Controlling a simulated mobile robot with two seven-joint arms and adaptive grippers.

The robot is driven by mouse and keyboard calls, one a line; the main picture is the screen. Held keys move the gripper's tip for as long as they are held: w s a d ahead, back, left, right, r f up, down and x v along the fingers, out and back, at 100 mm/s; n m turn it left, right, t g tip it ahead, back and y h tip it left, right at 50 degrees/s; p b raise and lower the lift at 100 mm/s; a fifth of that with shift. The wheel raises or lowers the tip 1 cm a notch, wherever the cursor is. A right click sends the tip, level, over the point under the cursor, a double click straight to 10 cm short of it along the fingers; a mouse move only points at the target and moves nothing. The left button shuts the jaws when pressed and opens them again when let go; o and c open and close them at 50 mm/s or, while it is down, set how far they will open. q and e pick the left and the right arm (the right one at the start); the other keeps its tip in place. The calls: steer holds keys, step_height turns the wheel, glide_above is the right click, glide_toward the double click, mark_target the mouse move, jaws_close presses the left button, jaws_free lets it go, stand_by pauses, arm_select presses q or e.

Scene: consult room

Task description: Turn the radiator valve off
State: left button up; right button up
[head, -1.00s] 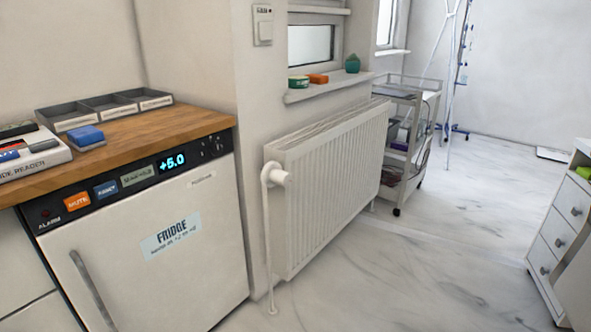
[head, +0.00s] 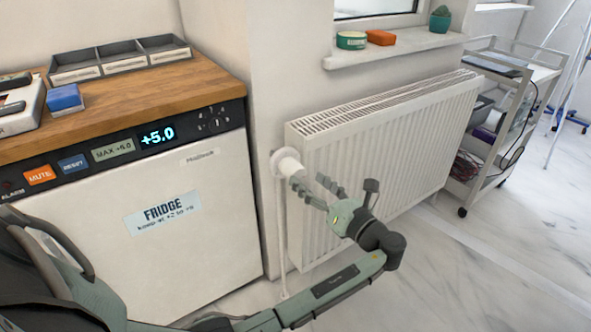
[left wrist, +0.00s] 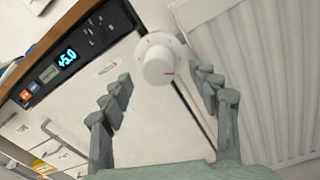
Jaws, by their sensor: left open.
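The white radiator (head: 385,150) stands against the wall, right of the fridge. Its round white valve knob (head: 289,165) sticks out at its upper left end, above a thin pipe. My left gripper (head: 312,189) is open right at the knob, with a finger partly covering it in the head view. In the left wrist view the valve knob (left wrist: 158,62) lies just ahead of and between the two spread fingertips (left wrist: 160,82), with a gap on each side. A small red mark shows on the knob. My right gripper is out of view.
The fridge (head: 160,215), under a wooden counter (head: 120,88), is close left of the knob. A windowsill (head: 395,47) with small objects is above the radiator. A trolley (head: 510,95) stands beyond it.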

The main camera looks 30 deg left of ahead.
mark_target(300, 175)
arm_select(q)
steer(key=x, duration=0.5)
steer(key=shift+s+a, duration=0.1)
steer(key=shift+a, duration=0.45)
steer(key=shift+w+a, duration=0.15)
steer(key=shift+w, duration=0.05)
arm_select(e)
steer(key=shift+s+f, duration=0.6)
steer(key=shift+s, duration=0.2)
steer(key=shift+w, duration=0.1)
arm_select(q)
steer(key=shift+f, duration=0.1)
steer(key=c, duration=1.2)
steer(key=shift+o, duration=0.2)
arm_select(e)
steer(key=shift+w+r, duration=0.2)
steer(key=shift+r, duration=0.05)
